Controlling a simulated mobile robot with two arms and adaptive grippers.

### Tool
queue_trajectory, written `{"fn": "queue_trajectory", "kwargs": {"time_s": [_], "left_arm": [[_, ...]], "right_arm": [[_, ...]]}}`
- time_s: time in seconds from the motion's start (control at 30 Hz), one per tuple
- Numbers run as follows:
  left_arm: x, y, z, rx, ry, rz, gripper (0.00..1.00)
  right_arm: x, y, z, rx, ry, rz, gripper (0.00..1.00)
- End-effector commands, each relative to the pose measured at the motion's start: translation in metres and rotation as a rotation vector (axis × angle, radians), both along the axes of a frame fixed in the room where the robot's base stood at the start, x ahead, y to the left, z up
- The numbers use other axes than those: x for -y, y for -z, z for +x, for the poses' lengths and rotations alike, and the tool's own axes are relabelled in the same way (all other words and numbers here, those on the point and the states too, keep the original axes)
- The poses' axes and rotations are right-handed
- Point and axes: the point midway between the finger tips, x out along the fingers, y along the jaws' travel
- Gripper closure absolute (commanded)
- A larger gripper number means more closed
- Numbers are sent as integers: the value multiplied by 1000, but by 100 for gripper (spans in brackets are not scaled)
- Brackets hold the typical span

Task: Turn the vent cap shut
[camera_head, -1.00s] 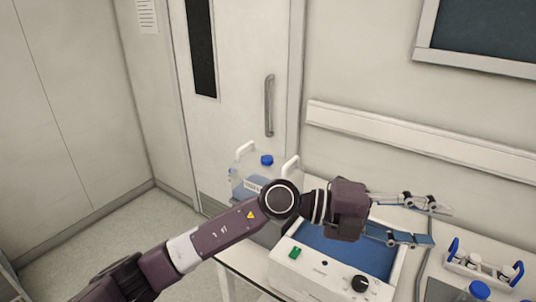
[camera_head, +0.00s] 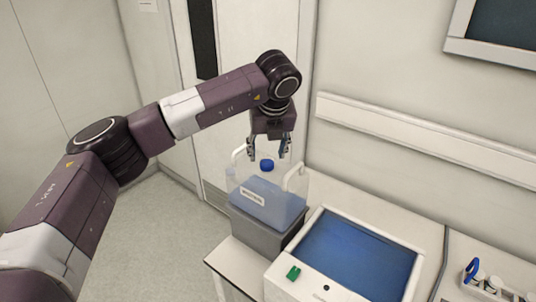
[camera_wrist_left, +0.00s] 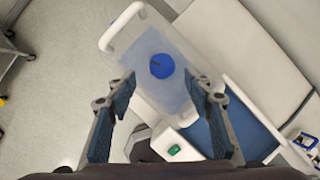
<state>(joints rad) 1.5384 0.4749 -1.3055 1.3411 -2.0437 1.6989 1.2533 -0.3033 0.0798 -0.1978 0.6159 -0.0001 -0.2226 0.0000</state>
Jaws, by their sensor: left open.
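The vent cap, a round blue cap (camera_head: 267,165), sits on top of a clear plastic container (camera_head: 262,199) holding bluish liquid. My left gripper (camera_head: 269,153) points down above the container, its open fingers on either side of the cap in the head view. In the left wrist view the cap (camera_wrist_left: 162,66) shows from above with a short dark mark on it, just beyond and between the spread fingertips (camera_wrist_left: 162,88). The fingers do not appear to touch it. My right gripper is in neither view.
The container stands on a grey box (camera_head: 262,236) at the bench's left end. White handles (camera_head: 297,178) rise at its sides. A white device with a blue top (camera_head: 358,250) and green switch (camera_head: 293,272) stands to the right. A small rack (camera_head: 488,285) is at the far right.

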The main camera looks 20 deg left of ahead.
Motion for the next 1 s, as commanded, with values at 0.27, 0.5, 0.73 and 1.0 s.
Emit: {"fn": "queue_trajectory", "kwargs": {"time_s": [0.27, 0.5, 0.73, 1.0], "left_arm": [[-6, 33, 12, -3, 1, -2, 53], [-7, 40, 15, 0, 3, -2, 53], [-6, 40, 15, 0, 3, -2, 65], [-6, 40, 15, 0, 3, -4, 94]], "right_arm": [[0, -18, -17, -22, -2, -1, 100], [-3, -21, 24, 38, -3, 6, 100], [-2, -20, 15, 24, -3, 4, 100], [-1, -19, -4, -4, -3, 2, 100]]}}
